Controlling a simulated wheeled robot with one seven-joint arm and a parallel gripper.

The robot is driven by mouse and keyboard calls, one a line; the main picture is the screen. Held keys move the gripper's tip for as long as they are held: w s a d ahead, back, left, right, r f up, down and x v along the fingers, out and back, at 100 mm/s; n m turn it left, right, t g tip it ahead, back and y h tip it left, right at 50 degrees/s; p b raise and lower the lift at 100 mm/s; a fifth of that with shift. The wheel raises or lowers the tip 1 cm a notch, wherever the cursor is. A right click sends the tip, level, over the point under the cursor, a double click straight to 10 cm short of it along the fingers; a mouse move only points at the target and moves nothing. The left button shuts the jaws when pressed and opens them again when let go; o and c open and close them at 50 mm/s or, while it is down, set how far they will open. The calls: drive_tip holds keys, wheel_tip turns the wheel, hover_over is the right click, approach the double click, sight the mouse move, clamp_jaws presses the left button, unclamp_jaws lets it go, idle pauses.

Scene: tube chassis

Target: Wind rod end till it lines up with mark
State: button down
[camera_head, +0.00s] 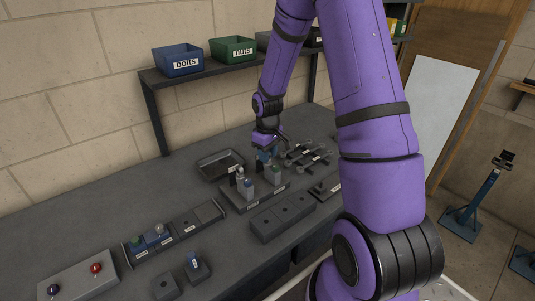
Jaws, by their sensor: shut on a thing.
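My gripper (266,155) reaches down from my purple arm over a dark fixture (236,205) on the workbench. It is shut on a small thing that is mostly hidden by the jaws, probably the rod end. Small grey upright blocks stand in the fixture: one with a blue top (248,187) and one with a green top (276,174) just below the gripper. A pale metallic piece (240,174) stands upright at the left. The mark and the rod end's angle are too small to make out.
A dark tray (220,165) lies behind the fixture, with several tools (308,153) to the right. A long rack (172,234) and a button box (80,281) stand at left. Bolts (178,61) and nuts (232,49) bins sit on the shelf.

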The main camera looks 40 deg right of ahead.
drive_tip(key=shift+s+f, duration=0.1)
drive_tip(key=n, duration=0.5)
idle(0.3)
drive_tip(key=shift+n, duration=0.5)
drive_tip(key=n, duration=0.4)
drive_tip(key=n, duration=0.2)
drive_tip(key=shift+n, duration=0.3)
drive_tip(key=n, duration=0.3)
